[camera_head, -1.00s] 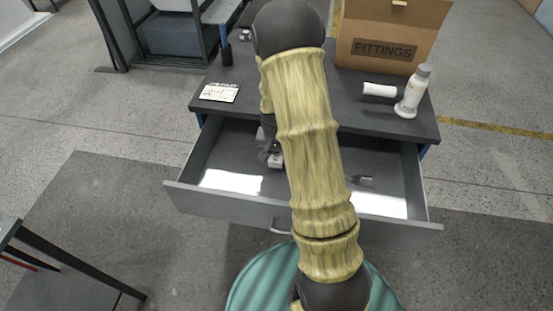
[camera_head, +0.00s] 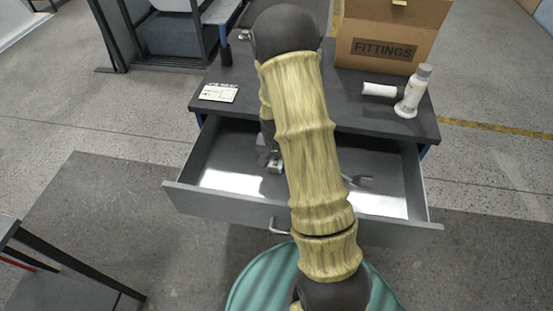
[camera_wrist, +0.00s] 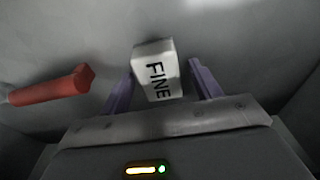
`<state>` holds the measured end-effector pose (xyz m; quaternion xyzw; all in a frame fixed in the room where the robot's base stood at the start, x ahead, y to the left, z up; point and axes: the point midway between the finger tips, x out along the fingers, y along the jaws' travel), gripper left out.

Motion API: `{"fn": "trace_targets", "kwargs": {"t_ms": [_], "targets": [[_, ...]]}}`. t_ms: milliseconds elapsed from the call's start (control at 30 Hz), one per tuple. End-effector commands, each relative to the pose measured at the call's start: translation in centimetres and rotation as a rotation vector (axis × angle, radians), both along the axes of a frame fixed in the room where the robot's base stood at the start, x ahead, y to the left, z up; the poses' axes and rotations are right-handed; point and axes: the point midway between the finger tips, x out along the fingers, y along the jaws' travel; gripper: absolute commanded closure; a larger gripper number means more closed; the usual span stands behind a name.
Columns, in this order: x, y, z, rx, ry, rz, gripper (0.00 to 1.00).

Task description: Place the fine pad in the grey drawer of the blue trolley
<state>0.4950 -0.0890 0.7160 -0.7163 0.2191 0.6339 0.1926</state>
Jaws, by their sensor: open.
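The grey drawer (camera_head: 225,205) of the trolley (camera_head: 385,120) is pulled open below its dark top. The fine pad (camera_wrist: 157,70) is a pale block marked FINE. In the wrist view it lies between my gripper's two purple fingers, which are spread apart. In the head view the pad (camera_head: 275,167) shows as a small light patch on the left part of the drawer floor. My gripper (camera_wrist: 160,66) is open just above it; whether a finger touches it I cannot tell. In the head view my arm hides most of the gripper and the drawer's middle.
A red-handled item (camera_wrist: 50,88) lies left of the pad in the wrist view. A grey forked tool (camera_head: 360,181) lies in the drawer's right part. On top stand a FITTINGS box (camera_head: 385,50), a white bottle (camera_head: 413,92), a white roll (camera_head: 380,90) and a card (camera_head: 219,92).

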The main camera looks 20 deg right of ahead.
Motion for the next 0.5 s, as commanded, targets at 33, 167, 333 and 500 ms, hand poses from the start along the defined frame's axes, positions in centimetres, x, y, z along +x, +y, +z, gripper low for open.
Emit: {"fn": "trace_targets", "kwargs": {"t_ms": [33,167,333,500], "targets": [[0.0,0.0,0.5,0.000,-0.002,0.000,0.37],[-0.1,0.1,2.2,-0.001,-0.004,0.000,0.37],[-0.4,0.4,5.5,-0.001,-0.005,0.000,0.37],[-0.8,0.7,8.8,-0.001,-0.004,0.001,0.37]]}}
